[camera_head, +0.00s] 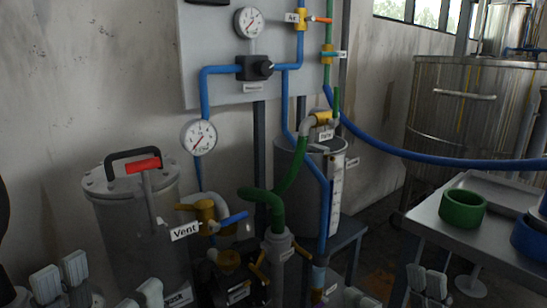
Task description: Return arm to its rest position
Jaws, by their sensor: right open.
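My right gripper (393,290) shows at the bottom edge, right of centre, with its pale finger pads apart and nothing seen between them. My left gripper (100,287) shows at the bottom left, in front of the grey lidded vessel (135,225). Its pale pads also stand apart, with nothing seen between them. Both are cut off by the lower edge, and most of both arms is out of view.
A metal table (480,235) with a green ring (462,208) stands at the right. Valves and pipes, including the Vent valve (207,213), fill the middle. A blue hose (440,161) crosses to a large steel tank (455,110). A grey cylinder (290,170) stands behind.

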